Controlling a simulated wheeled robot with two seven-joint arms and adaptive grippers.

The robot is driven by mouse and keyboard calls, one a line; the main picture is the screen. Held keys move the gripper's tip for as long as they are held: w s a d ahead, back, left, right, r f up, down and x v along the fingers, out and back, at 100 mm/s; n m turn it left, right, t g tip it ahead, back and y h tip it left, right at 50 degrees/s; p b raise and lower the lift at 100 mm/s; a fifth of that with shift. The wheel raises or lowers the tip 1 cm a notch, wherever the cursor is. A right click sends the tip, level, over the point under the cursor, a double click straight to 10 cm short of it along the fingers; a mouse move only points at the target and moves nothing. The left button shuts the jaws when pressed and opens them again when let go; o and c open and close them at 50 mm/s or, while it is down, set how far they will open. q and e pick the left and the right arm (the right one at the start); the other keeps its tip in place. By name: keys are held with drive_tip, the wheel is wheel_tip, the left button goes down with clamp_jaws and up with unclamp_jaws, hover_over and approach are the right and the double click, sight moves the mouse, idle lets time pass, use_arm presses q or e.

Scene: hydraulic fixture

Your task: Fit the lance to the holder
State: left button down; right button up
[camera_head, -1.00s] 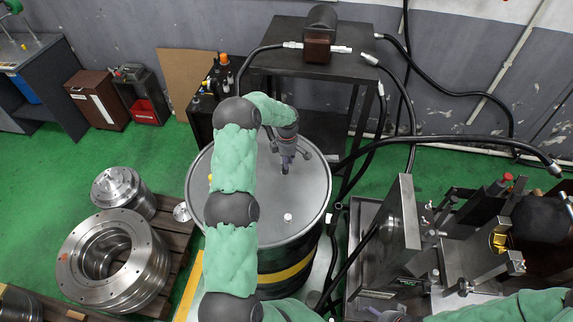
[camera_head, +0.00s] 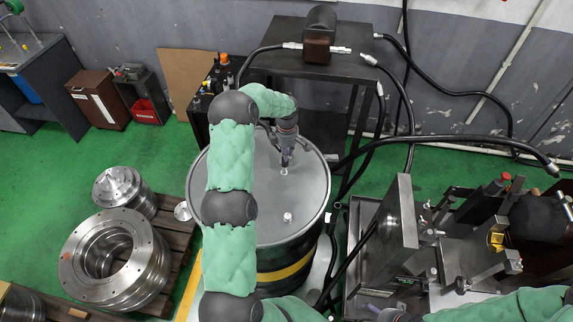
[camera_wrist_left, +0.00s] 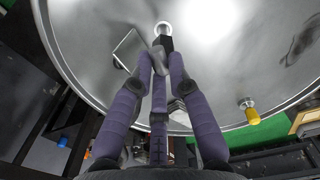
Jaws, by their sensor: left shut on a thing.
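My left gripper (camera_head: 285,158) reaches over the grey drum lid (camera_head: 250,215) and points down at it. In the left wrist view, its purple fingers (camera_wrist_left: 162,62) are closed together on a small dark piece (camera_wrist_left: 163,43). A pale ring (camera_wrist_left: 163,27) shows just past that piece and also below the fingertips in the head view (camera_head: 284,171). I cannot tell whether the ring belongs to the held piece or to the lid. Part of my right gripper (camera_head: 373,310) shows at the bottom edge, with its fingertips unclear. I cannot tell which items are the lance and the holder.
A dark table (camera_head: 275,62) behind the drum carries a brown block (camera_head: 318,48) with metal ends beside it. Black hoses (camera_head: 450,138) hang to the right. A steel fixture (camera_head: 405,225) stands right of the drum. Machined metal rings (camera_head: 70,262) sit on a pallet at left.

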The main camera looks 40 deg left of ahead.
use_arm(q)
drive_tip(key=shift+a+r+p, duration=0.1)
drive_tip(key=shift+r+p, duration=0.9)
drive_tip(key=shift+r, duration=2.3)
drive_tip(key=shift+r, duration=0.15)
drive_tip(key=shift+r, duration=0.35)
drive_tip(key=c, duration=1.9)
unclamp_jaws()
clamp_jaws()
